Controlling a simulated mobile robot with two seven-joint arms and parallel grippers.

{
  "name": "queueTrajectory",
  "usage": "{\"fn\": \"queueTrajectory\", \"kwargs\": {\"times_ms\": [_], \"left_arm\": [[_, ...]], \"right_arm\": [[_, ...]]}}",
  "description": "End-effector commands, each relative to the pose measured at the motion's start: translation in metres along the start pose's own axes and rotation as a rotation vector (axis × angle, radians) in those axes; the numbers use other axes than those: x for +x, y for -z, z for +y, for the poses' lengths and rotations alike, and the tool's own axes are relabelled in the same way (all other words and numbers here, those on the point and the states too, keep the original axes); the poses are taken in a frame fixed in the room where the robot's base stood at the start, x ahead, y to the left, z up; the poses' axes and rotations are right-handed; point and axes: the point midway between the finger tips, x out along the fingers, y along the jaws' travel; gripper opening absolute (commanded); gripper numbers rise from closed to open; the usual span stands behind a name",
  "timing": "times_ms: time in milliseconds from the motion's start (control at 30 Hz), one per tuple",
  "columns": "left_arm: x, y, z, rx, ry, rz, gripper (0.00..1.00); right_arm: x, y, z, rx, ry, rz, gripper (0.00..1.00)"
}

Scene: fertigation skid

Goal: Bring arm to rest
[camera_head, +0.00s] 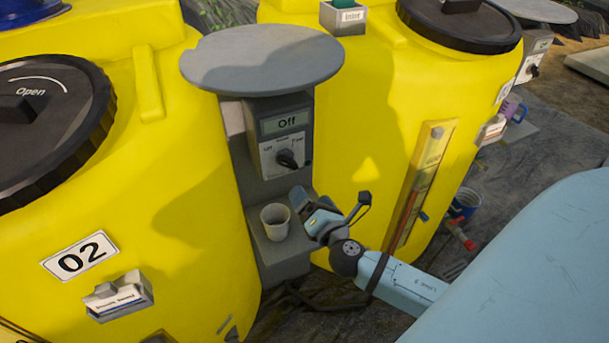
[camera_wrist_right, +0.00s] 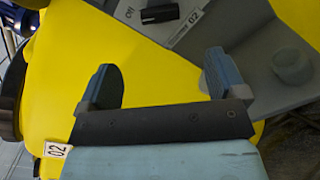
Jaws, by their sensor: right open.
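My right arm comes in from the lower right in the head view. Its gripper (camera_head: 332,200) is open and empty, just right of a pale cup (camera_head: 275,221) on the grey lower shelf between two yellow tanks. In the right wrist view the two fingers of the gripper (camera_wrist_right: 163,78) stand wide apart with nothing between them. The cup (camera_wrist_right: 292,66) stands upright to the right of the fingers there, apart from them. The control box (camera_head: 284,140) above the shelf reads "Off" and has a black knob (camera_head: 289,159). My left gripper is not in view.
The yellow tank labelled 02 (camera_head: 190,215) stands left of the shelf, and another yellow tank (camera_head: 350,90) stands right. A round grey plate (camera_head: 262,58) overhangs the control box. A gauge strip (camera_head: 421,185) lies close to my right arm.

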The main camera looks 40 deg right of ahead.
Motion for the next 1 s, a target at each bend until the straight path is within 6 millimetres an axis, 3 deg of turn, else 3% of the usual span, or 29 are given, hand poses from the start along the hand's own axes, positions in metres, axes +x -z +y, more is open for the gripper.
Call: {"fn": "queueTrajectory", "kwargs": {"times_ms": [700,767,867,1000], "left_arm": [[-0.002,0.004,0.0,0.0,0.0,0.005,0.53],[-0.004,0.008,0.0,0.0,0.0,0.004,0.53],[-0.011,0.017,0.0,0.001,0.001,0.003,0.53],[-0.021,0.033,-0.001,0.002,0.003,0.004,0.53]], "right_arm": [[-0.008,0.003,-0.001,0.041,0.014,0.019,0.9],[-0.013,0.011,-0.004,0.128,0.043,0.056,0.9],[-0.032,0.035,-0.012,0.401,0.139,0.158,0.9],[-0.076,0.081,-0.018,0.963,0.362,0.298,0.9]]}}
